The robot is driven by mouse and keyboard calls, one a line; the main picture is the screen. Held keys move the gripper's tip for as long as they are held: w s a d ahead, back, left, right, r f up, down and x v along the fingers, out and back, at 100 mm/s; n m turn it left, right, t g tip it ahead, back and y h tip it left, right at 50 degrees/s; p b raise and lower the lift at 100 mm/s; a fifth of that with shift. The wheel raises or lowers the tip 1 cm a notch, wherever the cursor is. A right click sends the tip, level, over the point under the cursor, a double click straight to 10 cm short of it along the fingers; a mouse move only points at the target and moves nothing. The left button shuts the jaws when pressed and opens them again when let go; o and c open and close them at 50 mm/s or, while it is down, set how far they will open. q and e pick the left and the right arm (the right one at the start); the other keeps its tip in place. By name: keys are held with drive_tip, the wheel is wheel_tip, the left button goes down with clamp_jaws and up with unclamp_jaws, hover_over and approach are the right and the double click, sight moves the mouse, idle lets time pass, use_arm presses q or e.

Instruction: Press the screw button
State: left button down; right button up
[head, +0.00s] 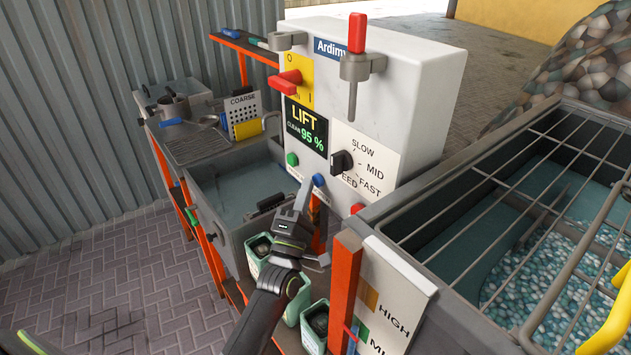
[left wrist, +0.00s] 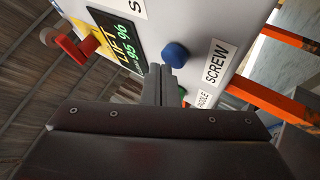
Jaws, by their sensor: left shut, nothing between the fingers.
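The blue button (head: 318,180) sits low on the front of the white control cabinet (head: 420,85). In the left wrist view the blue button (left wrist: 176,53) is beside a label reading SCREW (left wrist: 217,62). My left gripper (head: 303,190) is shut and empty, with its fingertips just left of and slightly below the button in the head view. In the left wrist view the fingertips (left wrist: 160,74) are close to the button's lower left; I cannot tell whether they touch it. My right gripper is not in view.
A green button (head: 292,159), a black speed knob (head: 341,162), a red button (head: 357,208) and a red switch (head: 287,82) share the panel. The display (head: 306,127) reads LIFT, 95 %. An orange post (head: 345,288) and a barred tank (head: 470,195) stand to the right.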

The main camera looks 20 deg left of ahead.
use_arm(q)
drive_tip(key=shift+s+a, duration=0.2)
drive_tip(key=shift+s, duration=0.25)
drive_tip(key=s+a, duration=0.1)
drive_tip(key=s, duration=0.2)
drive_tip(key=s+a, duration=0.1)
drive_tip(key=shift+s+a, duration=0.15)
drive_tip(key=shift+a, duration=0.15)
drive_tip(key=shift+f, duration=0.1)
idle(0.7)
